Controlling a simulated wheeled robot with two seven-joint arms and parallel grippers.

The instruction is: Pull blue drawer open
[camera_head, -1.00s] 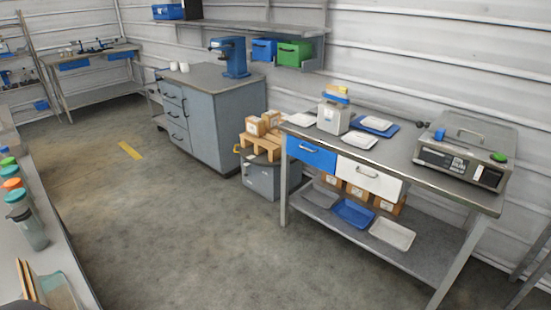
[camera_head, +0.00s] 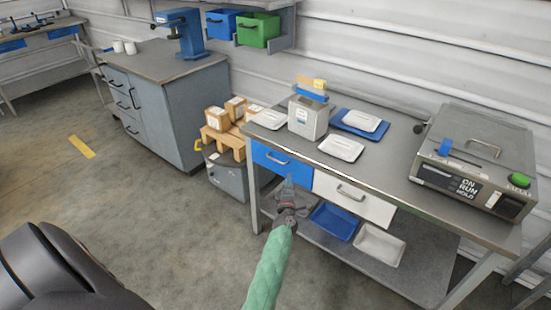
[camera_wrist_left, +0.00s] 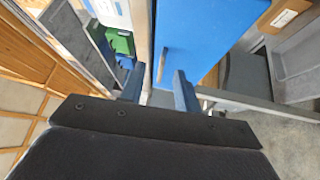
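The blue drawer (camera_head: 295,170) sits under the left end of the grey workbench top and looks shut, its front in line with the white drawer beside it. Its metal handle (camera_head: 272,159) runs across the front. My left gripper (camera_head: 287,190) is just in front of the drawer's lower part, below the handle. In the left wrist view, the blue drawer front (camera_wrist_left: 205,35) fills the upper middle, and the handle (camera_wrist_left: 162,65) shows ahead of the space between the fingers. The two fingers (camera_wrist_left: 158,88) are apart with nothing between them. My right gripper is not in view.
The white drawer (camera_head: 352,200) is right of the blue one. Blue (camera_head: 334,221) and white trays (camera_head: 380,243) lie on the lower shelf. A grey box (camera_head: 228,177) with a pallet and cartons stands left of the bench. The floor in front is clear.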

